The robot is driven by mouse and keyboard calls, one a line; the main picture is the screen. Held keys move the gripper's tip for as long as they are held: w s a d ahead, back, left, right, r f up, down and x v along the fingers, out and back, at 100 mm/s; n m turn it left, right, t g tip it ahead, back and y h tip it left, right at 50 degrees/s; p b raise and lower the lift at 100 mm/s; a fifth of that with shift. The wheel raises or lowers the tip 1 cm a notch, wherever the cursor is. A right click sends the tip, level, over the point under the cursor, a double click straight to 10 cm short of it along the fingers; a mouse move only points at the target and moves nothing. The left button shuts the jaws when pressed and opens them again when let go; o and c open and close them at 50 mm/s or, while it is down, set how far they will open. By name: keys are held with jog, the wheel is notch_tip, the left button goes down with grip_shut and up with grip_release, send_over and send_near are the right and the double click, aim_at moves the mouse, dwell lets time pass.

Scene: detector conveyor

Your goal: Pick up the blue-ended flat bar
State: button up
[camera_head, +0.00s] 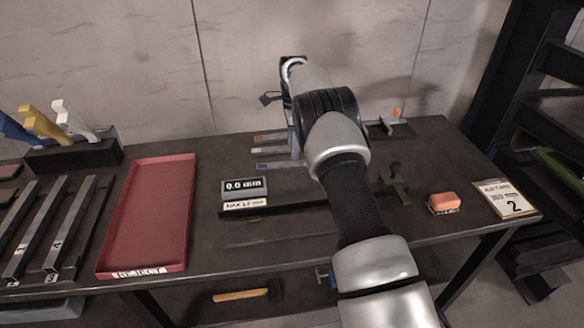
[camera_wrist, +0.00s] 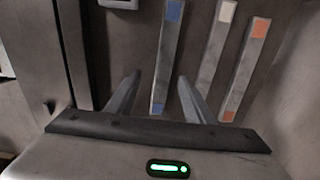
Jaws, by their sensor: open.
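The blue-ended flat bar (camera_wrist: 167,62) is grey with a blue patch at each end. In the wrist view it runs lengthwise between the two open fingers of my gripper (camera_wrist: 158,77), with nothing gripped. The height of the fingers above the bar cannot be told. In the head view the blue-ended bar (camera_head: 275,165) lies on the workbench, nearest of a row of bars, its right part hidden by my arm. A white-ended bar (camera_wrist: 214,58) and an orange-ended bar (camera_wrist: 243,70) lie to its right in the wrist view.
A gauge display (camera_head: 244,187) stands close in front of the bars. A red reject tray (camera_head: 150,215) lies left. An orange block (camera_head: 444,202), a green clamp-like tool (camera_head: 394,185) and a card (camera_head: 505,199) are right. The back wall is close behind the bench.

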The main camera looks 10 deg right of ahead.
aim_at(292, 164)
jog(key=shift+w+a+f, duration=0.1)
jog(key=shift+w+f, duration=0.1)
jog(key=shift+f, duration=1.35)
jog(key=shift+w+a+f, duration=0.1)
jog(key=shift+w+f, duration=0.1)
jog(key=shift+f, duration=1.3)
jog(key=shift+c, duration=0.2)
grip_shut()
jog(key=shift+w+r, duration=0.1)
jog(key=shift+r, duration=0.05)
